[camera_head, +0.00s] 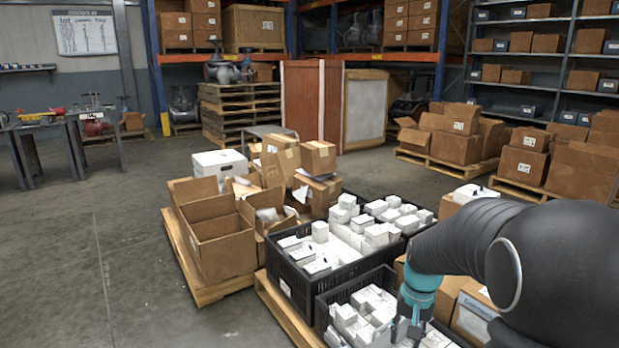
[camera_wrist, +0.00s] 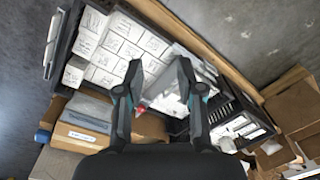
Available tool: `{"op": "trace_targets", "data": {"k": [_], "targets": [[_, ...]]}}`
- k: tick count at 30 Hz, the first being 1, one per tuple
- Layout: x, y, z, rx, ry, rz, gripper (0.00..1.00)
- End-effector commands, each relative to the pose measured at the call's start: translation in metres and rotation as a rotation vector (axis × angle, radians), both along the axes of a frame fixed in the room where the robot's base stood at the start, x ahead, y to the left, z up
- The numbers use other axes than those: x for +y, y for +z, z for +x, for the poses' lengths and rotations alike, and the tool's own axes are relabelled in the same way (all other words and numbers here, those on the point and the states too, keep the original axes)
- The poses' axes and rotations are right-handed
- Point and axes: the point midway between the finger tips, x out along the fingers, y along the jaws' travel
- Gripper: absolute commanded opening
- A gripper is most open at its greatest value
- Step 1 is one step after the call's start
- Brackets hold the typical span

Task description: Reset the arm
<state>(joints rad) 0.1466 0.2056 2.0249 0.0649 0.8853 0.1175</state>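My arm reaches in from the right in the head view, with its wrist pointing down over the near black crate (camera_head: 318,312). My gripper (camera_head: 408,328) is low at that crate's right part, close to the small white boxes (camera_head: 362,311) in it. In the wrist view the two fingers of my gripper (camera_wrist: 160,66) stand apart, with nothing clearly held between them. White boxes (camera_wrist: 126,50) lie beneath and beyond the fingertips. Whether a fingertip touches a box I cannot tell.
A second black crate (camera_head: 283,283) of white boxes stands behind, beside open cardboard boxes (camera_head: 222,245) on a pallet (camera_head: 205,290). A brown carton (camera_head: 470,308) stands right of the near crate under my arm. The floor (camera_head: 100,235) at left is clear.

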Motion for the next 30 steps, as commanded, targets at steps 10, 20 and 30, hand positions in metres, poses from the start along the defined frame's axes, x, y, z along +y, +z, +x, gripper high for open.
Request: {"op": "trace_targets", "data": {"k": [10, 20, 30], "targets": [[0.023, 0.057, -0.095, -0.097, 0.159, -0.049, 0.37], [0.039, 0.087, -0.173, -0.227, 0.238, -0.092, 0.37], [0.051, 0.121, -0.215, -0.413, 0.273, -0.121, 0.37]]}}
